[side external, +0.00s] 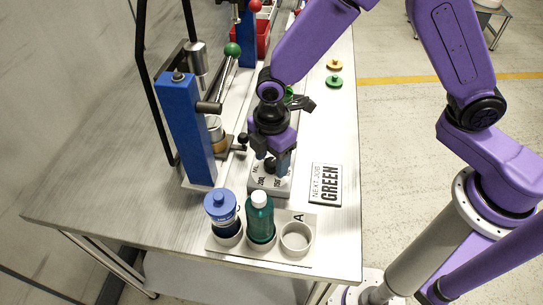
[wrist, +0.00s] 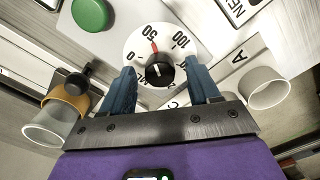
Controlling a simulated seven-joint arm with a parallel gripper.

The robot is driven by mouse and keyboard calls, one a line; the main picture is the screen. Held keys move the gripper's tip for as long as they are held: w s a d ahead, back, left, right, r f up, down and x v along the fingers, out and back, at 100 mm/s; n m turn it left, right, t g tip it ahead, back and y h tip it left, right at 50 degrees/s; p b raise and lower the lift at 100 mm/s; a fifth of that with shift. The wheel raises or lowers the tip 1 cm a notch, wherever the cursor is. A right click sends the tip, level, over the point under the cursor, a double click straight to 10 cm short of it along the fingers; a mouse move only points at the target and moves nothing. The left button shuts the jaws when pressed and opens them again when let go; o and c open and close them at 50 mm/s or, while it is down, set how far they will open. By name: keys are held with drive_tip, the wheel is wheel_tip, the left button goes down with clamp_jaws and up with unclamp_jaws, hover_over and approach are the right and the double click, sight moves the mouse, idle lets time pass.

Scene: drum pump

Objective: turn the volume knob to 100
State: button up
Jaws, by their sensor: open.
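The volume knob (wrist: 160,72) is black and sits on a white round dial (wrist: 136,42) marked 0, 50 and 100. A red pointer mark shows at its edge, pointing close to the 50. My gripper (wrist: 161,76) is open, with one blue finger on each side of the knob. I cannot tell whether either finger touches it. In the side view my gripper (side external: 272,170) points down over the grey dial panel (side external: 270,187) and hides the knob.
A tray (side external: 265,253) in front holds a blue-capped bottle (side external: 220,207), a green bottle (side external: 260,217) and an empty cup (side external: 296,238). A "NEXT JOB GREEN" card (side external: 326,184) lies right. A blue press (side external: 185,130) stands left. A green button (wrist: 90,14) is near the dial.

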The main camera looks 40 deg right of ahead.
drive_tip(key=c, duration=1)
drive_tip(key=shift+c, duration=0.2)
drive_tip(key=shift+m, duration=0.4)
drive_tip(key=m, duration=1.1)
drive_tip(key=o, duration=1)
